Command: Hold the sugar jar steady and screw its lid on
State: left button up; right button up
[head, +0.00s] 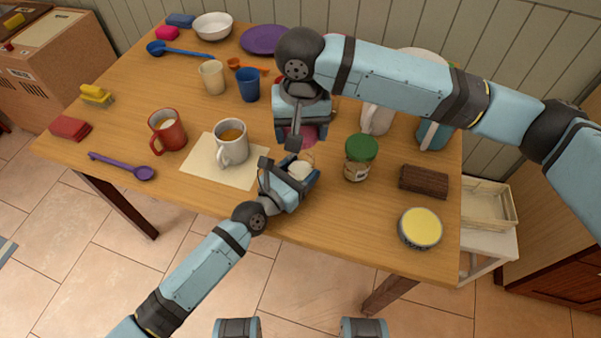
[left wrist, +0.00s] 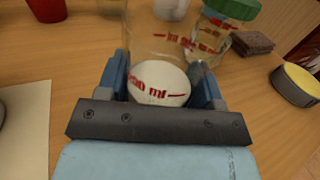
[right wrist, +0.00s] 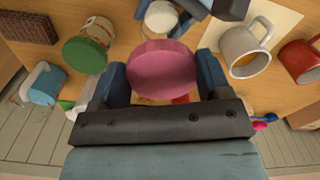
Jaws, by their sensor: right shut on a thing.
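The sugar jar (head: 300,169) is clear glass with white contents and stands open near the table's front edge. In the head view the lid (head: 301,137) shows partly, below the right gripper and behind the jar. The lid is apart from the jar; its exact height above the table is hard to tell.
A green-lidded jar (head: 361,157) stands close to the right of the sugar jar. A white mug (head: 231,145) on a paper sheet (head: 205,171) is close on the left. A brown block (head: 424,181) and a yellow-topped tin (head: 420,227) lie further right.

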aim_at(301, 156)
pick_arm(q)
jog(key=c, duration=0.5)
pick_arm(e)
jog(key=shift+f, duration=2.5)
jog(key=shift+f, duration=0.1)
jog(key=shift+f, duration=0.8)
jog(key=shift+f, duration=0.55)
